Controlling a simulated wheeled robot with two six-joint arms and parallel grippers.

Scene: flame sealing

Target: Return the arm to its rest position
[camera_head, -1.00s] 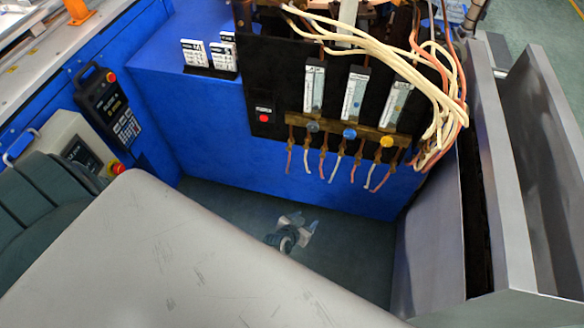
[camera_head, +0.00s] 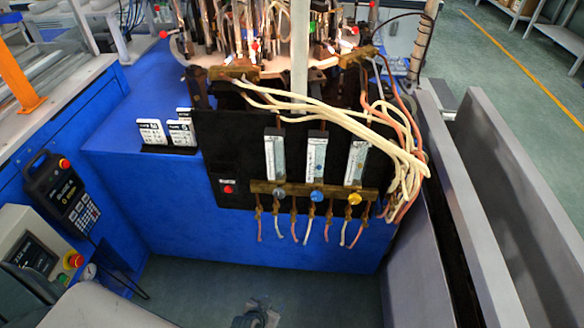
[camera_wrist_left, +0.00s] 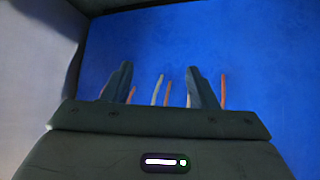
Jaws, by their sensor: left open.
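My left gripper (camera_head: 258,312) shows small at the bottom edge of the head view, low over the dark floor. It is partly cut off by the frame. In the left wrist view my left gripper (camera_wrist_left: 163,82) has its two dark fingers spread apart with nothing held. Several thin tubes (camera_wrist_left: 158,90) show beyond and between the fingers, against a blue panel (camera_wrist_left: 250,60). I cannot tell how far they are from the fingers. My right gripper is in neither view.
The blue machine (camera_head: 130,190) carries a black panel with flowmeters (camera_head: 317,155) and hanging tubes (camera_head: 308,230). Pale hoses (camera_head: 405,165) loop at its right. Grey metal walls (camera_head: 470,200) stand at the right. A control pendant (camera_head: 62,195) hangs at the left. Dark floor (camera_head: 330,295) is open below.

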